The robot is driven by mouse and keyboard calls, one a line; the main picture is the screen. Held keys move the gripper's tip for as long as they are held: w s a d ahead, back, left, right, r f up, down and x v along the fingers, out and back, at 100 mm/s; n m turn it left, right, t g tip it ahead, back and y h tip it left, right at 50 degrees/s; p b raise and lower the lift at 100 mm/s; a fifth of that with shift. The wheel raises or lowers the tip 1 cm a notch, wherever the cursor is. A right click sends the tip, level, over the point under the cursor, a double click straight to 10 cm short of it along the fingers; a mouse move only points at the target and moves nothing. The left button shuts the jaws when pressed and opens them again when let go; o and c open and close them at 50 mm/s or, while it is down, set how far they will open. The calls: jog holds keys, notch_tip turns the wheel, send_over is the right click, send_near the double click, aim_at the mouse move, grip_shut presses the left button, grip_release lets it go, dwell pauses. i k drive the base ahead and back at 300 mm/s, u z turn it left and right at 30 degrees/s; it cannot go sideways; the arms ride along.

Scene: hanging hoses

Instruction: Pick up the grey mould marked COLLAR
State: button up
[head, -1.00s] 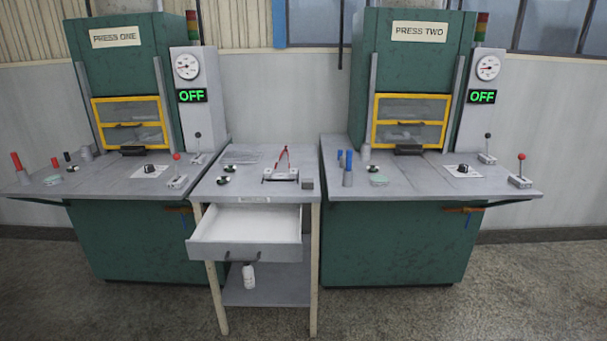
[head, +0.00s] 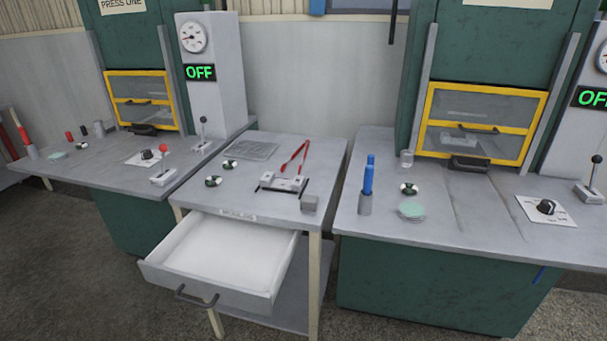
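No marking reading COLLAR is legible in the head view, so I cannot tell which thing is the mould. A small grey block (head: 309,203) sits at the right front corner of the middle table. A light grey flat piece with dark bars (head: 283,184) lies behind it to the left, with red-handled tongs (head: 295,158) at it. A grey shape (head: 466,143) shows dimly behind the yellow-framed guard of the right press. My gripper is not in view.
The middle table's white drawer (head: 225,250) stands open and empty, jutting forward. Blue sticks (head: 368,175) stand in a grey holder on the right bench, beside greenish discs (head: 411,211). The left press (head: 199,72) and right press (head: 593,98) displays read OFF.

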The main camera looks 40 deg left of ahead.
aim_at(268, 180)
jog(key=u, duration=0.35)
jog(key=i, duration=1.05)
jog(key=u, duration=1.15)
jog(key=i, duration=0.75)
jog(key=u, duration=0.55)
